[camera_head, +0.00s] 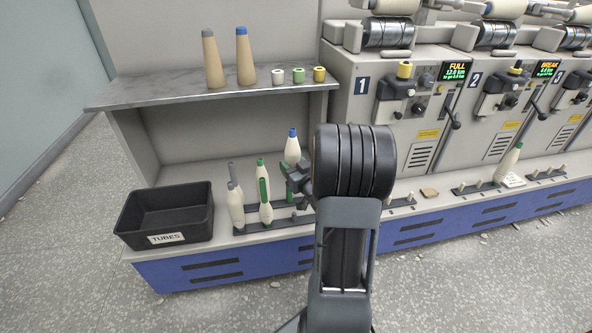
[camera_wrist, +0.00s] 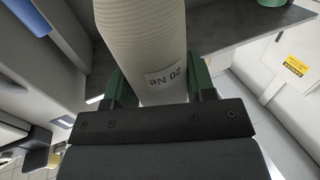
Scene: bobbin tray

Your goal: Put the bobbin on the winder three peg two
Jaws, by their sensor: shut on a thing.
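A cream bobbin with a blue tip (camera_head: 292,150) stands upright in my gripper (camera_head: 291,186), above the bobbin tray. In the wrist view a cream bobbin (camera_wrist: 150,40) marked "20 Ne" is between the green fingers of my gripper (camera_wrist: 160,88), which is shut on it. Its lower end is hidden in the head view.
Several bobbins stand in the tray (camera_head: 262,226) beside my gripper. A black tubes box (camera_head: 128,220) is at left. A shelf (camera_head: 160,94) with cones and small spools is above.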

